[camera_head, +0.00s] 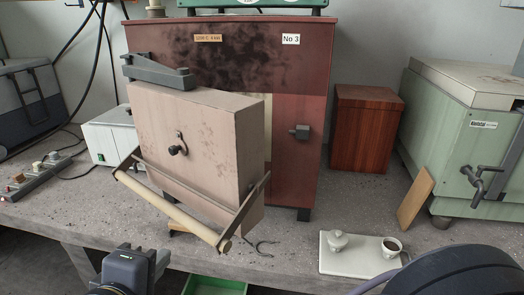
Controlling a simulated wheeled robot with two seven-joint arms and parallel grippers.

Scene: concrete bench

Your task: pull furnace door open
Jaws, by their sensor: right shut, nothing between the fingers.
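The furnace (300,70) is a dark red, soot-marked cabinet on the bench. Its thick beige door (185,125) stands away from the front, swung out toward the left, and a pale strip of the opening shows at its right edge. A wooden handle bar (165,205) on metal brackets crosses the door's lower front; nothing holds it. My right arm (455,272) fills the bottom right corner, near the camera and apart from the door. The right gripper is shut and empty; its fingertips cannot be made out. The left gripper is not clearly in view.
A wooden block (415,198) leans by the green machine (450,135). A brown box (366,128) stands right of the furnace.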

